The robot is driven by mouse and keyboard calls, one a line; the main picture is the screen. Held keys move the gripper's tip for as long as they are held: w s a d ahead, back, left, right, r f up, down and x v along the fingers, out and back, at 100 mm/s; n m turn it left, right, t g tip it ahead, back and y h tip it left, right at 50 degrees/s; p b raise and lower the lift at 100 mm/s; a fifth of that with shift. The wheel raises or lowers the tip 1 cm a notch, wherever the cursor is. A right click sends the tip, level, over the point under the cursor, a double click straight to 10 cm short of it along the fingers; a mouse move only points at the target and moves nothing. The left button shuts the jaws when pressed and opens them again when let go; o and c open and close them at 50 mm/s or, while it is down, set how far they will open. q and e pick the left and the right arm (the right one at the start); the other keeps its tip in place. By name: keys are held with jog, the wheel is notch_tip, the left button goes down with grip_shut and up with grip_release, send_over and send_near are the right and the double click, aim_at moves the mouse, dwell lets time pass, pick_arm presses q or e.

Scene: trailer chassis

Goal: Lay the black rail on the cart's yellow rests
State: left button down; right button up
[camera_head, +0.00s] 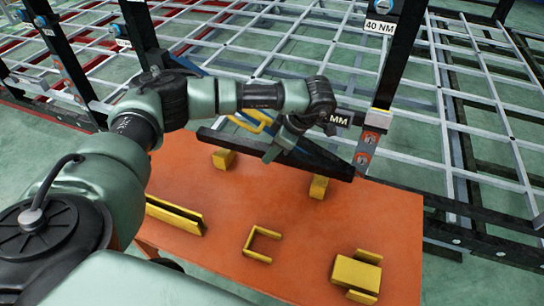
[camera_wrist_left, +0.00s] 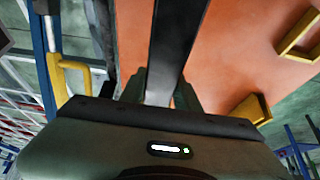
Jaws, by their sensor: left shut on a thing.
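The black rail (camera_head: 233,144) is in my left gripper (camera_head: 284,138), which is shut on it near its middle. The rail runs across the back of the orange cart top (camera_head: 215,255), above two yellow rests, the left rest (camera_head: 222,159) and the right rest (camera_head: 318,187). I cannot tell whether it touches them. In the left wrist view the rail (camera_wrist_left: 180,40) passes between the fingers (camera_wrist_left: 158,92), which are partly hidden by the gripper body. My right gripper is not in view.
Also on the cart top are a long slotted yellow bracket (camera_head: 174,215), a U-shaped yellow piece (camera_head: 262,243) and a yellow block (camera_head: 357,274). A dark upright post (camera_head: 397,55) and a grey lattice chassis frame (camera_head: 285,45) stand behind the cart.

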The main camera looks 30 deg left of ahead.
pick_arm(q)
jog(key=shift+f, duration=1.4)
jog(key=c, duration=1)
grip_release()
jog(key=shift+f, duration=0.1)
jog(key=shift+c, duration=0.2)
jog(key=b+v, duration=0.2)
jog(key=v, duration=0.9)
jog(key=shift+d+r, duration=0.2)
jog(key=shift+r, duration=0.35)
